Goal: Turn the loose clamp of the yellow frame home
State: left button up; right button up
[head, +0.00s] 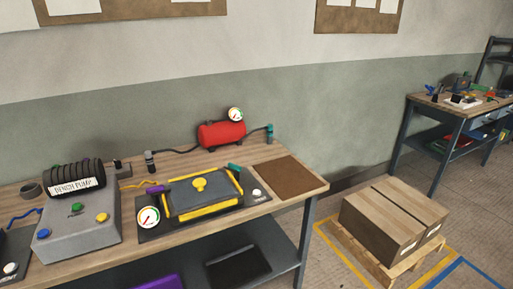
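The yellow frame (212,208) lies on a dark base plate on the wooden bench, around a dark grey panel (182,203) with a yellow knob (199,184) on top. A purple clamp-like handle (152,189) sits at its back left corner. A teal clamp-like handle (235,168) sits at its back right corner. I cannot tell which of these is the loose clamp, or how far either is turned. Neither of my grippers shows in the head view.
A round gauge (148,217) and a white button (257,192) flank the frame. The grey bench pump (78,232) stands left, a red tank (221,134) behind. A brown mat (286,176) lies clear at right. A large box (392,222) stands on a floor pallet.

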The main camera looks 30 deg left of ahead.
aim_at(236, 168)
jog(key=u, duration=0.65)
jog(key=i, duration=1.15)
jog(key=u, duration=1.1)
